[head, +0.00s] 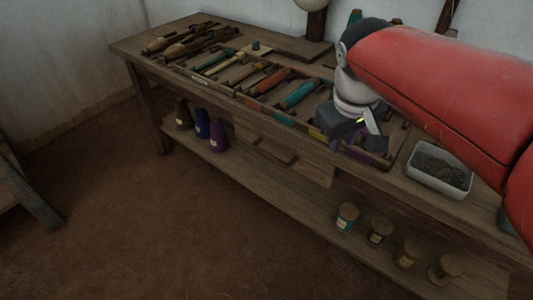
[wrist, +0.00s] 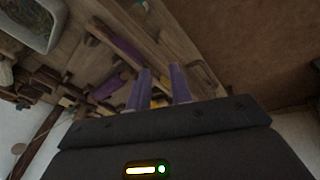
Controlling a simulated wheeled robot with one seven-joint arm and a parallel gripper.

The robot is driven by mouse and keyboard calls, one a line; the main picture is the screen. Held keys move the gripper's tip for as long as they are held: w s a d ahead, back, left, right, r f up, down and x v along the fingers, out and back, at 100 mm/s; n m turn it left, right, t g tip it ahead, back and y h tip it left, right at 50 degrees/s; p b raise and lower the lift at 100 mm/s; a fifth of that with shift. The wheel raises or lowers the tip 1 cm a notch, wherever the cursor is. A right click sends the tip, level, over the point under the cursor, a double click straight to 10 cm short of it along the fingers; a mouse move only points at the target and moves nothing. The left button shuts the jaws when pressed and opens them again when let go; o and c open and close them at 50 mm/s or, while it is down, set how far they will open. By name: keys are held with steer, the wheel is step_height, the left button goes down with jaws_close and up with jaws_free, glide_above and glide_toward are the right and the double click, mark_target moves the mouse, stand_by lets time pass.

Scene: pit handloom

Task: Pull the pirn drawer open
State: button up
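The pirn drawer (head: 310,164) is under the front edge of the bench top, with a dark bar handle (head: 273,153) across its front. The drawer front looks in line with the bench, so it appears shut. My gripper (head: 373,132) is above the bench top, to the right of the drawer and higher than its handle. In the wrist view, the two fingers of my gripper (wrist: 160,88) stand apart with nothing held between them. The handle is not recognisable in the wrist view.
The bench top (head: 140,47) carries a divided tray of coloured pirns (head: 270,81) and several wooden tools. A white tub (head: 438,170) stands right of my gripper. Cones (head: 218,137) and spools (head: 347,216) stand on the lower shelf (head: 285,200). The floor in front is clear.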

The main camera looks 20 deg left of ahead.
mark_target(268, 154)
steer(key=w+a+f+n+g+b, duration=0.1)
steer(key=w+a+f+n, duration=0.2)
steer(key=a, duration=0.6)
steer(key=w+a+f+n+b, duration=0.1)
steer(key=w+a+f+n, duration=0.2)
steer(key=a, duration=0.5)
steer(key=shift+h, duration=0.3)
steer(key=x, duration=0.2)
steer(key=b+x, duration=0.1)
steer(key=x, duration=0.5)
steer(key=shift+s+a, duration=0.25)
steer(key=shift+s, duration=0.05)
jaws_close()
